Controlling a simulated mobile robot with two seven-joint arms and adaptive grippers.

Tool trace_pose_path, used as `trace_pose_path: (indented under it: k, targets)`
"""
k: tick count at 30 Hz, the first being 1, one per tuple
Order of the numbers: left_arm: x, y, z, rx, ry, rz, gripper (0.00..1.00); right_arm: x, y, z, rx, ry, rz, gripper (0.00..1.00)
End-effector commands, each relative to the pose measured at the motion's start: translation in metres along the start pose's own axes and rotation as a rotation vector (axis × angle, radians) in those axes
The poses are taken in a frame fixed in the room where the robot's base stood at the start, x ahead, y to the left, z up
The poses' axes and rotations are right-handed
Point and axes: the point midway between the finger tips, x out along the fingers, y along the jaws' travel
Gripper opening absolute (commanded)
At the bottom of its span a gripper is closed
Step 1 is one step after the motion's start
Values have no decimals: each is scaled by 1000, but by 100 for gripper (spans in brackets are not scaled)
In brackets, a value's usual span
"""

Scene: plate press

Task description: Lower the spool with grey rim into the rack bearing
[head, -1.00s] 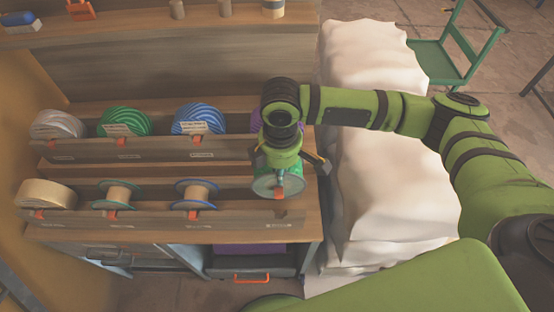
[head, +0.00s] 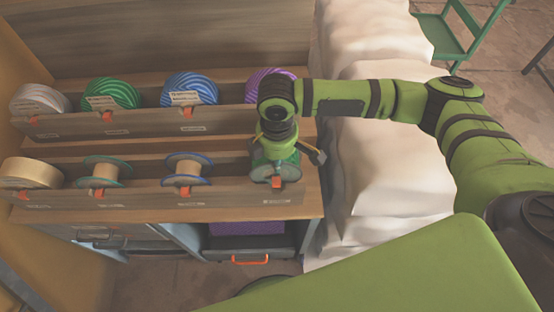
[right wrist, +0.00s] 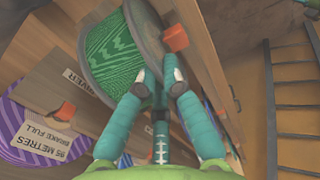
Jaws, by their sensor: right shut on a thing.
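The spool with grey rim (right wrist: 113,58) holds green striped line and fills the top of the right wrist view. In the head view it (head: 263,174) is at the right end of the front rack (head: 240,193), largely covered by my wrist. My right gripper (right wrist: 160,82) is shut on it at its near rim; it also shows from above in the head view (head: 289,152). An orange tab (head: 277,181) shows at the spool's front face. The spool's lower part is hidden behind the front board, and I cannot tell whether it rests in the bearing. My left gripper is not in view.
Two spools with bare cores (head: 184,166) and a tan spool (head: 30,173) stand left in the front row. White, green, blue and purple spools (head: 268,84) fill the back row. White stacked sacks (head: 390,150) stand right of the rack.

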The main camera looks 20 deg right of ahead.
Motion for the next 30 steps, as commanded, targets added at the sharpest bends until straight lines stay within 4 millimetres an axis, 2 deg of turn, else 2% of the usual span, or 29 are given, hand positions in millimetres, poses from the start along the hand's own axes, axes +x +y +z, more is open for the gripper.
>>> trace_pose_path:
  k: [1,5,15,26,29,30]
  targets:
    - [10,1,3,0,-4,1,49,8,1,0,0,2,2,0]
    - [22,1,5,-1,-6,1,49,19,1,0,1,2,2,0]
    - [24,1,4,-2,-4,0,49,36,0,-1,0,2,1,0]
    - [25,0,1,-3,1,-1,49,38,0,-1,0,2,1,0]
    - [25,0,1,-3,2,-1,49,38,0,-1,0,2,1,36]
    - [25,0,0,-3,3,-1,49,38,0,0,0,2,1,36]
